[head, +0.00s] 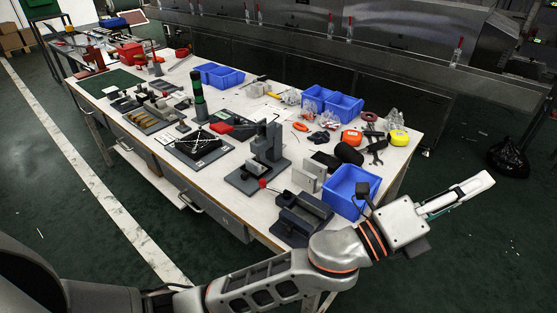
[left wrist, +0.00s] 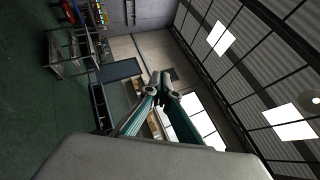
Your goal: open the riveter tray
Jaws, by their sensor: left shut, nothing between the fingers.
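A grey bench press with a red knob (head: 265,157), perhaps the riveter, stands on the long workbench. Grey drawers with handles (head: 190,204) sit under the bench's near side and look closed; one handle is on the front left of the press. I cannot tell for certain which part is the riveter tray. My left gripper (head: 482,186) is off the bench's right end, above the floor, pointing right and away from the bench and drawers. In the left wrist view its fingers (left wrist: 161,83) meet at the tips with nothing between them. My right gripper is not in view.
The workbench (head: 228,168) carries blue bins (head: 352,190), a dark vise-like block (head: 303,216), a green-topped stack light (head: 198,97) and several tools. My left arm passes in front of the bench's near right corner. A black bag (head: 509,158) lies on the right. Green floor is open at left.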

